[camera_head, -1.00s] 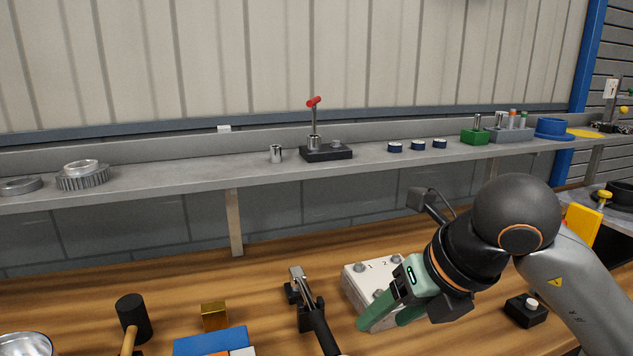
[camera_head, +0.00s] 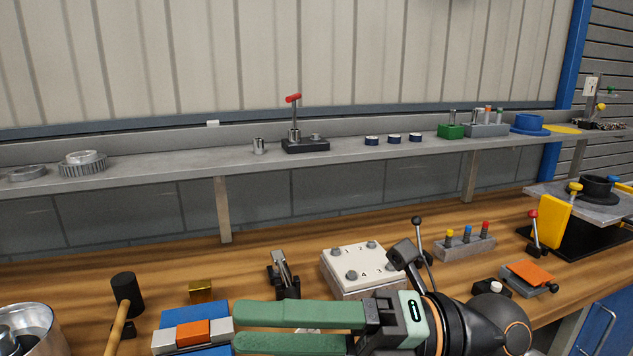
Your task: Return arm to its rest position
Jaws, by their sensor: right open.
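My right gripper (camera_head: 240,328) comes in from the lower right, its two long green fingers pointing left with a gap between them. It is open; only a small pale bit of something behind shows in the gap. It hovers at the front of the wooden bench, in front of a white box with several grey knobs (camera_head: 356,262) and a toggle clamp (camera_head: 283,273), whose lower part it hides. The fingertips are near the orange block (camera_head: 194,333) on the blue and grey pieces. My left gripper is not in view.
A black-headed mallet (camera_head: 126,294) and a metal pot (camera_head: 24,322) stand at left. A rack with coloured pegs (camera_head: 464,245), a lever and a yellow fixture (camera_head: 546,222) are at right. A grey shelf (camera_head: 330,158) carries gears, a red-handled press and rings.

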